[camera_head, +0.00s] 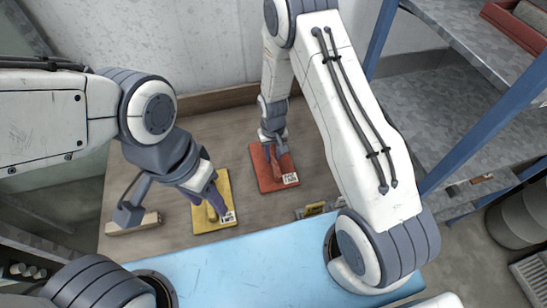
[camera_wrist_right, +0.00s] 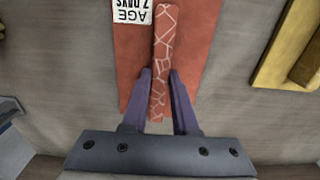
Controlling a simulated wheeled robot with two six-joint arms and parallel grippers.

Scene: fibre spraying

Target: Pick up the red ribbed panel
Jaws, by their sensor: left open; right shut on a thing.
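The red ribbed panel (camera_head: 265,179) is a flat rectangle with a white label and a raised rib. It is at the back middle of the brown table in the head view. My right gripper (camera_head: 275,154) is over it, fingers pointing down. In the right wrist view the panel (camera_wrist_right: 130,70) lies beyond my right gripper (camera_wrist_right: 159,88), whose fingers are shut on the rib (camera_wrist_right: 165,50), which has pale crack-like lines. I cannot tell whether the panel touches the table. My left gripper (camera_head: 216,204) is open at the rib of a yellow panel (camera_head: 203,223).
A small dark item with a yellow label (camera_head: 314,210) is at the front right. A blue surface (camera_head: 250,262) is in front. A blue-posted metal shelf (camera_head: 470,140) stands to the right.

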